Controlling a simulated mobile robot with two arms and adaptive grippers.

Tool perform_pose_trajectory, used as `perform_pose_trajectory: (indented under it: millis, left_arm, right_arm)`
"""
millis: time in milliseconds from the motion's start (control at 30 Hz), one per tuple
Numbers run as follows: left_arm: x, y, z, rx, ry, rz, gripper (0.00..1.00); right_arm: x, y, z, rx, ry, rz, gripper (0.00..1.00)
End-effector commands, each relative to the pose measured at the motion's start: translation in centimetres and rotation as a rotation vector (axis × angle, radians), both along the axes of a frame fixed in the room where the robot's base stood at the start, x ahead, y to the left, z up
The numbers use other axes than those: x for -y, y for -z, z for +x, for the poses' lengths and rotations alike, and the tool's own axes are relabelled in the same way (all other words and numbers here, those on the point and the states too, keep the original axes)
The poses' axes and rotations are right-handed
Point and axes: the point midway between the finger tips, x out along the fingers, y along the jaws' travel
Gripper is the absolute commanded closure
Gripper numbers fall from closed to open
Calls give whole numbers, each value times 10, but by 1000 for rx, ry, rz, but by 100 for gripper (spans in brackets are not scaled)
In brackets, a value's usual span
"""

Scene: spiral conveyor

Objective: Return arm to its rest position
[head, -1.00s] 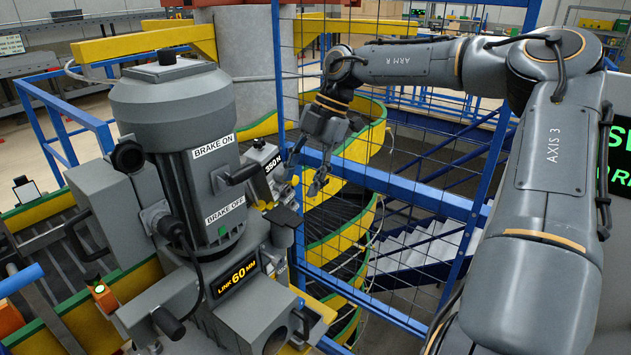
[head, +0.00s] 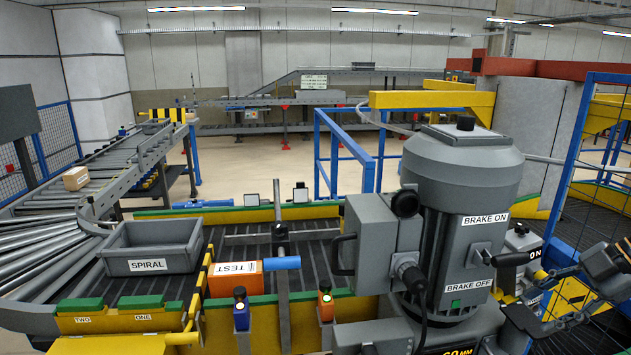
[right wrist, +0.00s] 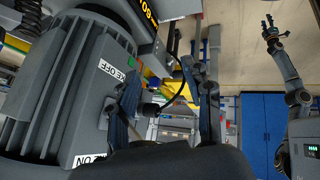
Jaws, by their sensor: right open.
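My right gripper (head: 560,322) is at the right edge of the head view, beside the grey motor (head: 463,200) with the BRAKE ON and BRAKE OFF labels. Its jaws are open and nothing shows between them. In the right wrist view its two fingers stand apart, with the motor (right wrist: 62,85) close on the left. The right arm is mostly outside the head view. My left gripper (right wrist: 271,32) shows small at the upper right of the right wrist view, raised clear of the motor; its jaw state is too small to tell.
A grey SPIRAL tote (head: 150,246) stands on the conveyor at left, with a carton (head: 76,178) behind it. Blue mesh fencing (head: 575,140) is at right. Open floor lies beyond the conveyor.

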Motion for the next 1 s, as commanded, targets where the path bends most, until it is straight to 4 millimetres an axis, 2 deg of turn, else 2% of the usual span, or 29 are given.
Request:
perform_pose_trajectory:
  millis: [33,200,333,467,567,667,800,900,1000]
  left_arm:
    - [0,0,0,0,0,0,60]
    - [0,0,0,0,0,0,60]
    - [1,0,0,1,-1,-1,60]
    - [1,0,0,1,-1,-1,60]
    - [1,0,0,1,-1,-1,60]
    - [1,0,0,1,-1,-1,60]
    - [0,0,0,1,-1,0,60]
    - [0,0,0,1,-1,0,60]
    - [0,0,0,1,-1,0,60]
  right_arm:
    - [-12,25,4,67,20,87,50]
    - [-44,77,26,345,188,300,50]
    - [-56,110,32,495,408,387,50]
    - [-60,146,23,561,672,405,50]
    - [-63,178,5,545,880,373,50]
    - [-72,212,-24,465,1074,315,50]
    - [-99,255,-77,267,1279,211,50]
    - [-122,275,-112,118,1351,145,50]
    - [-144,285,-141,-11,1383,97,50]
